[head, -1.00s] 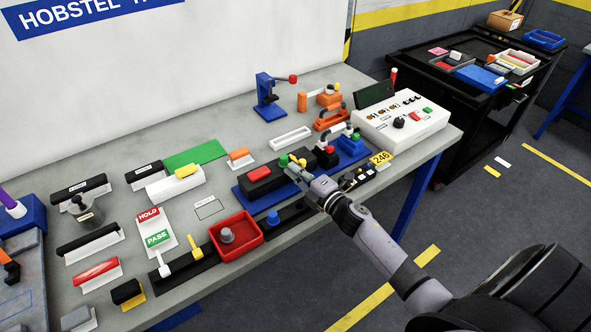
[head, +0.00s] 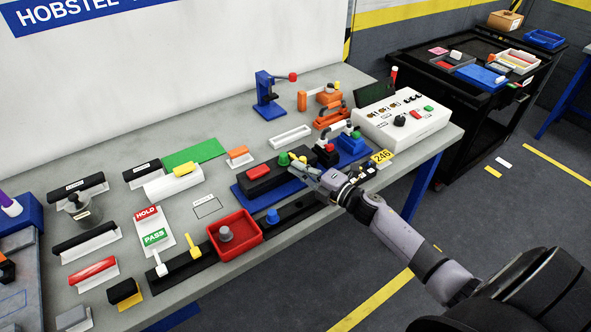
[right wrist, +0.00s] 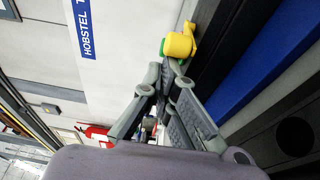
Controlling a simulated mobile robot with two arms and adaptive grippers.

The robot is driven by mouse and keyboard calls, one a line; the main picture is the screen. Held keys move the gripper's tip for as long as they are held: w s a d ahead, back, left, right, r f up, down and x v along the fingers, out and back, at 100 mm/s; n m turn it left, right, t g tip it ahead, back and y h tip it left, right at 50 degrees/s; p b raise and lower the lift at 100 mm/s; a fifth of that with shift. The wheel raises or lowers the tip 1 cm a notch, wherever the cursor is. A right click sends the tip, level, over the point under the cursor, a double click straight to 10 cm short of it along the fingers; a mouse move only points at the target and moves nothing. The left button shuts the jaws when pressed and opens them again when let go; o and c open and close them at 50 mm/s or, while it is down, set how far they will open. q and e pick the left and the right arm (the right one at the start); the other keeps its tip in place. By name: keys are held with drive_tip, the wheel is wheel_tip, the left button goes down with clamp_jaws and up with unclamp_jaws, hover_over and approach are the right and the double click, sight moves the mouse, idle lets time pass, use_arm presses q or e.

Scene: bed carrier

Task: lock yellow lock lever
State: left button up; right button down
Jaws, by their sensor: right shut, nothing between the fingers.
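A small yellow lever (head: 298,158) sits beside a green knob (head: 283,159) on the black block of a blue-based fixture. My right gripper (head: 294,166) is shut and empty, its fingertips close beside this lever. In the right wrist view, the yellow lever (right wrist: 179,45) is just beyond the fingertips (right wrist: 170,66), with a bit of green behind it. I cannot tell whether they touch. Another yellow lever (head: 195,241) stands on a black strip at the front. My left gripper is not in view.
The fixture's black block (head: 262,178) has a red button (head: 258,171). A red tray (head: 234,247) stands in front of it. Behind are an orange clamp (head: 331,115) and a white control box (head: 403,123). The workbench's front edge runs below my right arm.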

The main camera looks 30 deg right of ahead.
drive_tip(key=shift+d+f+n+g+y+b, duration=0.15)
drive_tip(key=shift+d+n+g+y+b, duration=0.5)
drive_tip(key=shift+y+b, duration=0.4)
drive_tip(key=shift+d+f+n+g+y+b, duration=0.1)
drive_tip(key=shift+d+n+g+y+b, duration=0.3)
drive_tip(key=shift+n+y+b, duration=0.55)
drive_tip(key=shift+w+d+r+b, duration=0.1)
drive_tip(key=shift+d+r+b, duration=0.05)
drive_tip(key=shift+d+b, duration=0.95)
drive_tip(key=shift+w+d+b, duration=0.25)
drive_tip(key=shift+d+b, duration=0.3)
drive_tip(key=shift+b, duration=0.1)
drive_tip(key=shift+d+r, duration=0.1)
